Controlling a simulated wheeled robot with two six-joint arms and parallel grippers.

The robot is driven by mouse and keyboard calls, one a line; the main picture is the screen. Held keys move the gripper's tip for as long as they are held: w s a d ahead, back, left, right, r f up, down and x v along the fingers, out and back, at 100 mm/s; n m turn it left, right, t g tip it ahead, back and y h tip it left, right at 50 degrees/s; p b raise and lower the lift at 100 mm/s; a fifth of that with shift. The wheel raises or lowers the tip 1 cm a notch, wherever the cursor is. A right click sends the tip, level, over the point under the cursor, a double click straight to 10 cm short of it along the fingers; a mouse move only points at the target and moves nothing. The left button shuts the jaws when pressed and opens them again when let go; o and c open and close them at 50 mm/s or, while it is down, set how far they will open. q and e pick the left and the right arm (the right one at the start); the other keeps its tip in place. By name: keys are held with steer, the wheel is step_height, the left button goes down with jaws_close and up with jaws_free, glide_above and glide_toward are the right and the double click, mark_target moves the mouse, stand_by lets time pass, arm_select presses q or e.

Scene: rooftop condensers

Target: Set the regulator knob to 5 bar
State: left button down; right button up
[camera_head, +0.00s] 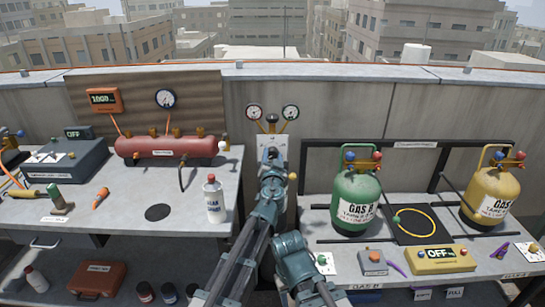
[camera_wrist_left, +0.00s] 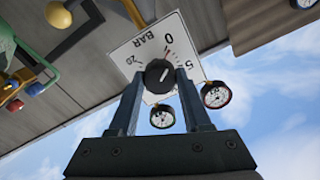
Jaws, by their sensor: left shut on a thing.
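The regulator knob (camera_wrist_left: 158,75) is round and black, on a white plate (camera_wrist_left: 145,48) marked BAR, 0, 5 and 20 in the left wrist view, which looks upside down. A light line on the knob points toward the side between 0 and 5, but its exact reading is too small to tell. A small red mark shows near the 0. My left gripper (camera_wrist_left: 158,88) is shut on the knob, one finger on each side. In the head view, my left gripper (camera_head: 271,156) covers the knob in front of the plate (camera_head: 272,143).
Two round gauges (camera_head: 254,111) (camera_head: 290,112) sit above the plate. A white bottle (camera_head: 214,199) stands on the left bench, close to my left arm. A green gas cylinder (camera_head: 357,197) stands on the right bench.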

arm_select(q)
steer(key=m, duration=0.5)
steer(key=shift+m, duration=0.3)
steer(key=m, duration=0.5)
steer(key=shift+m, duration=0.3)
steer(key=shift+s+m, duration=0.1)
steer(key=shift+m, duration=0.2)
steer(key=shift+c, duration=1.8)
jaws_free()
